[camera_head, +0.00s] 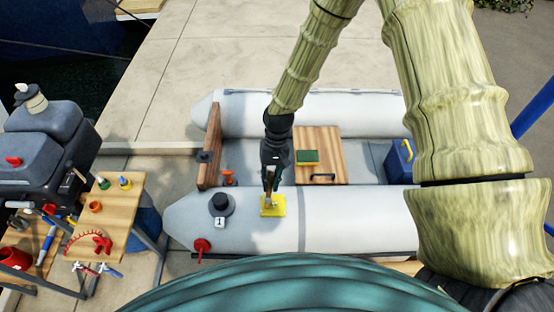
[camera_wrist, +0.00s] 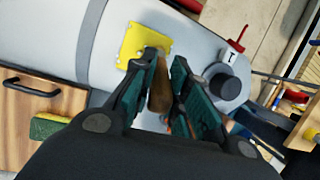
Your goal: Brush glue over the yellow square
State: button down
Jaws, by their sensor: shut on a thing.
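The yellow square (camera_head: 278,208) lies on the near grey tube of an inflatable boat. It also shows in the wrist view (camera_wrist: 134,44), partly covered by my gripper. My gripper (camera_head: 270,188) points down over the square. In the wrist view my gripper (camera_wrist: 160,72) is shut on a brush with a brown wooden handle (camera_wrist: 159,95). The brush's tip is over or at the square's edge; I cannot tell whether its bristles touch the yellow surface.
A wooden board with a green sponge (camera_head: 307,157) lies inside the boat. A wooden table (camera_head: 118,213) with bottles and tools stands at left. A blue box (camera_head: 400,158) is at right.

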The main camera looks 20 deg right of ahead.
jog(key=shift+s+a, duration=0.15)
jog(key=shift+a, duration=0.3)
jog(key=w+a+r+p, duration=0.1)
jog(key=a+r+p, duration=0.2)
jog(key=r+p, duration=0.2)
jog(key=shift+a+r, duration=0.2)
jog(key=shift+r, duration=0.9)
jog(key=shift+w, duration=0.1)
dwell(0.4)
